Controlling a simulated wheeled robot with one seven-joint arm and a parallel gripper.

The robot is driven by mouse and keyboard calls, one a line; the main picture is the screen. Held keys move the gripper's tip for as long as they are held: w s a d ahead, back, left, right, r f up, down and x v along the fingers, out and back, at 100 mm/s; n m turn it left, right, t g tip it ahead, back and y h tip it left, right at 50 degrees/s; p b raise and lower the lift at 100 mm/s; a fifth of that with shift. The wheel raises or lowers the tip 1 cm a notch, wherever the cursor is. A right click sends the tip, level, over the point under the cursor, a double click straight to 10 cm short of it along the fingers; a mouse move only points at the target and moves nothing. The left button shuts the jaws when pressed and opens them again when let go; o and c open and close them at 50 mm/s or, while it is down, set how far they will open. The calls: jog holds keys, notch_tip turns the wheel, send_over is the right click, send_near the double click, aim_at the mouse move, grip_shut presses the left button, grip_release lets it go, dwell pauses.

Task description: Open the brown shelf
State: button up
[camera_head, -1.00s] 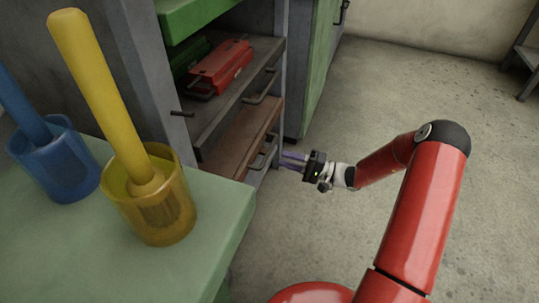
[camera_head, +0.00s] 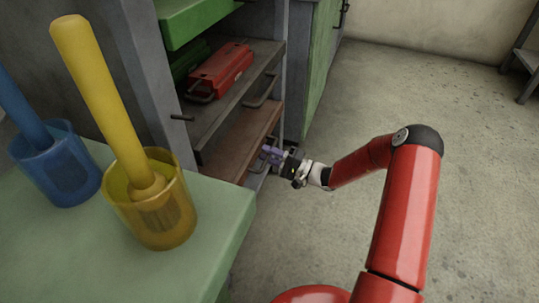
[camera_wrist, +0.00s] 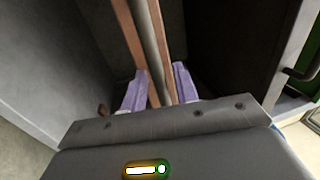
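The brown shelf (camera_head: 242,143) is the lower sliding shelf in the grey cabinet, with a handle on its front edge. My gripper (camera_head: 268,155) is at that front edge, around the handle area, which it partly hides. In the wrist view my gripper (camera_wrist: 158,88) has its two purple fingers spread apart. The brown shelf front (camera_wrist: 126,28) and a grey bar (camera_wrist: 150,45), which looks like the handle, run between the fingers. There seems to be a gap on each side, though contact is hard to judge.
A grey shelf (camera_head: 225,108) with a red toolbox (camera_head: 222,70) lies just above. A green drawer (camera_head: 190,20) is higher up. A green table (camera_head: 215,205) with yellow (camera_head: 150,210) and blue (camera_head: 58,170) cups stands at front left. The floor to the right is open.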

jog(key=shift+c, duration=0.4)
grip_shut()
jog(key=r+b+v, duration=0.1)
jog(key=r+v, duration=0.1)
jog(key=v, duration=0.9)
jog(key=r+b+v, duration=0.1)
jog(key=r+v, duration=0.1)
jog(key=v, duration=1)
jog(key=shift+s+d+r, duration=0.2)
jog(key=shift+s+d, duration=0.15)
jog(key=shift+d, duration=0.3)
jog(key=shift+o, duration=0.4)
grip_release()
jog(key=v, duration=0.7)
jog(key=shift+s+d+b, duration=0.2)
jog(key=shift+d+b, duration=0.15)
jog(key=shift+b, duration=0.05)
